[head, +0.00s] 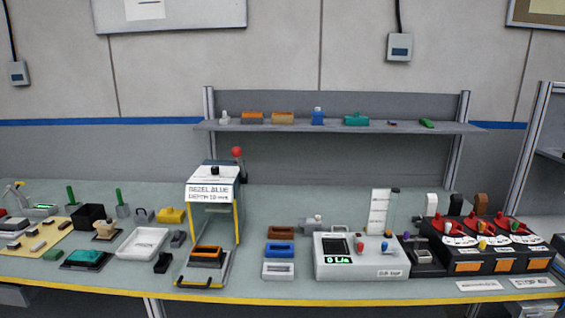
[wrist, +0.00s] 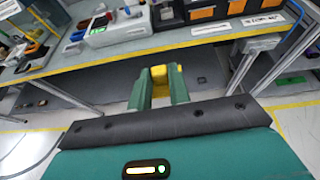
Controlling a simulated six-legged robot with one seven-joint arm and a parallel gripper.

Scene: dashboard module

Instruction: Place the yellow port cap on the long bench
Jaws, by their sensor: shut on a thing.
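In the wrist view, my gripper (wrist: 159,90) has two green fingers shut on the yellow port cap (wrist: 159,72). The cap sits between the fingertips, and the fingers hide its sides. It is in front of and apart from the yellow front edge of the long bench (wrist: 215,39). In the head view, the long bench (head: 270,291) has a pale top with a yellow front edge and runs across the picture. My gripper does not show in the head view.
A white device with a display (head: 362,268) and a black module with orange panels and red parts (head: 485,258) stand on the right. A bezel press (head: 212,178) stands left of centre. Trays and small parts crowd the left.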

